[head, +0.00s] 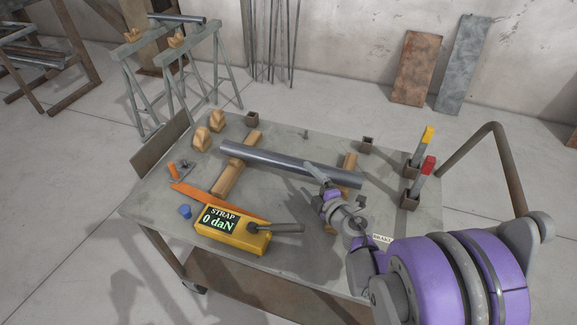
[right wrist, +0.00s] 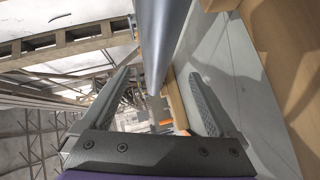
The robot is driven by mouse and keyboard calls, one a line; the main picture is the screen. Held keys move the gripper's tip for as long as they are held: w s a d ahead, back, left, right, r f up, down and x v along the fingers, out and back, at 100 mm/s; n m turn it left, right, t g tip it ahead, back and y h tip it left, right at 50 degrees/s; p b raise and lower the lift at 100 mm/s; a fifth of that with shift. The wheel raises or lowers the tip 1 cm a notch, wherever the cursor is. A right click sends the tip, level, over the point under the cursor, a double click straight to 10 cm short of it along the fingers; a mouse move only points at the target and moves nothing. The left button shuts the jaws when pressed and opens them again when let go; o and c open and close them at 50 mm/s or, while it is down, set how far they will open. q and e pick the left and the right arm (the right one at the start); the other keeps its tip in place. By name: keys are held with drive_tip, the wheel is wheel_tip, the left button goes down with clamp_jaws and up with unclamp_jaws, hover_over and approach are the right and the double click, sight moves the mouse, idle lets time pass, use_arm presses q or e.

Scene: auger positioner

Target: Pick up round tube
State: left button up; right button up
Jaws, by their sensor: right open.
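The round tube (head: 285,160) is a long grey metal pipe. It lies across two wooden bearers (head: 230,180) on the workbench in the head view. My right gripper (head: 336,186) is open near the tube's right end, on its near side. In the right wrist view the tube (right wrist: 162,35) runs down from the top edge into the gap between the two spread fingers (right wrist: 160,78). I see no finger closed on it. The exact gap between tube and fingers cannot be told. My left gripper is not in view.
The grey workbench (head: 295,235) carries a yellow STRAP display box (head: 232,232), an orange strip (head: 205,196), wooden V-blocks (head: 201,138) and red- and yellow-topped tools (head: 427,165) in sockets. Another tube (head: 178,18) lies on trestles behind. A bent rail (head: 510,165) stands right.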

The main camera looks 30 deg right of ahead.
sight(295, 169)
drive_tip(key=x, duration=0.2)
drive_tip(key=shift+w, duration=0.4)
drive_tip(key=x, duration=0.3)
drive_tip(key=a+x, duration=0.1)
drive_tip(key=x, duration=0.1)
drive_tip(key=shift+w+r, duration=0.2)
drive_tip(key=shift+r, duration=0.1)
clamp_jaws()
